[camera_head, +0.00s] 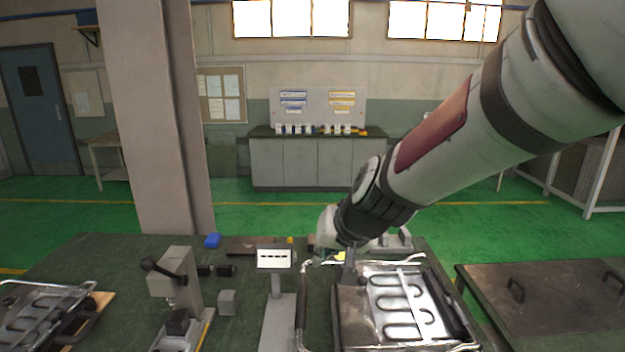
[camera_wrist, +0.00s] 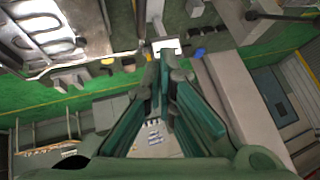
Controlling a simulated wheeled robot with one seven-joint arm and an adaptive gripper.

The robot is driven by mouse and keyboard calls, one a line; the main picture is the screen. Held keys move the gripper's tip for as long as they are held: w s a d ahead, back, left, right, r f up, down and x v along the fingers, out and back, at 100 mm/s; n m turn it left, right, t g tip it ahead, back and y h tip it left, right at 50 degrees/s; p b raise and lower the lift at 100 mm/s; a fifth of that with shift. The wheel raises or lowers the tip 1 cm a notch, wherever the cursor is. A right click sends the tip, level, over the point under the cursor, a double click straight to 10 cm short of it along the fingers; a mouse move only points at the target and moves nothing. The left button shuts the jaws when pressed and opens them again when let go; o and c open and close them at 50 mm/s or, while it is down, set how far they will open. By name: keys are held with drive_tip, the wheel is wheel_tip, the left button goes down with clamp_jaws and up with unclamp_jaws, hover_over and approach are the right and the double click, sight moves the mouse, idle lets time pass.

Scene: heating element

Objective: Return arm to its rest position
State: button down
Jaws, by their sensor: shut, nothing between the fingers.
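My arm reaches in from the upper right in the head view, and my gripper (camera_head: 349,262) hangs at its lower end, partly hidden by the wrist. It is over the green workbench (camera_head: 255,243), close to the back left of a metal tray (camera_head: 347,315) with a heating element (camera_head: 400,305) on it. In the wrist view the fingers of my gripper (camera_wrist: 157,62) run close together toward the tips, shut with nothing between them. The heating element also shows at upper left there (camera_wrist: 50,32). I cannot tell whether the fingertips touch anything.
A display stand (camera_head: 276,260) and a lever press (camera_head: 178,275) stand left of the tray. A second metal tray (camera_head: 40,315) lies at far left. A blue block (camera_head: 211,241) sits at the back. A side table (camera_head: 550,300) is at right; a pillar (camera_head: 155,110) rises behind.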

drive_tip(key=s+d+r+h+b, duration=0.1)
drive_tip(key=s+d+r, duration=0.1)
drive_tip(key=s+d, duration=0.6)
drive_tip(key=s+d+r+g+h+b, duration=0.1)
drive_tip(key=s+d+r+h, duration=0.1)
drive_tip(key=s+d, duration=0.7)
drive_tip(key=s, duration=0.5)
drive_tip(key=shift+s+r+g+h, duration=0.15)
drive_tip(key=shift+s+g+h, duration=0.15)
